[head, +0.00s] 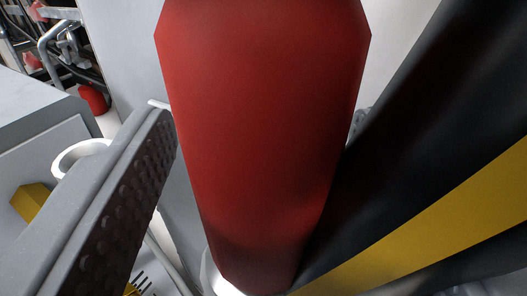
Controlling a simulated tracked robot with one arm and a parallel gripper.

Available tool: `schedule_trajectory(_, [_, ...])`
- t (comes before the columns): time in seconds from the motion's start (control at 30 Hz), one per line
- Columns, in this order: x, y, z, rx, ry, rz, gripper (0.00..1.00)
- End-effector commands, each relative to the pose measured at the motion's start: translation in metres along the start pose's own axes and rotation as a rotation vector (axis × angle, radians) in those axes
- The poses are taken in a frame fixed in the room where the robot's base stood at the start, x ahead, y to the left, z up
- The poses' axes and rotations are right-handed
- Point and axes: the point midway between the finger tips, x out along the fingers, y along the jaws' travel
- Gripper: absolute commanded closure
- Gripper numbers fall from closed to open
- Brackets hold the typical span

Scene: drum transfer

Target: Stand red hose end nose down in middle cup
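The red hose end (262,130) fills the middle of the head view, very close to the camera. It narrows toward its lower end. A white rim (215,278) shows at that lower end, partly hidden behind it; I cannot tell whether the nose is inside it. One finger of my gripper (125,205), grey with a dark studded pad, is at the left. Its tip lies close to the red side, and a gap shows between the lower pad and the red body. The other finger is not clearly seen. The gripper looks open.
A black shape with a yellow band (430,220) covers the right side and hides what is behind it. Another white ring (80,157) and a yellow piece (33,203) show at left, beside a grey box (50,115). A small red object (93,98) is farther back.

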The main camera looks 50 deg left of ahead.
Motion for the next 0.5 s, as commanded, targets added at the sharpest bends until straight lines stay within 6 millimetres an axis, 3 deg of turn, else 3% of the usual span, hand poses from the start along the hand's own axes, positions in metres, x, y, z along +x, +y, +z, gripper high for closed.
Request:
schedule_trajectory(0.33, [-0.002,0.001,-0.001,-0.001,0.002,0.001,0.45])
schedule_trajectory(0.5, [-0.018,0.002,-0.001,-0.002,0.0,0.004,0.45])
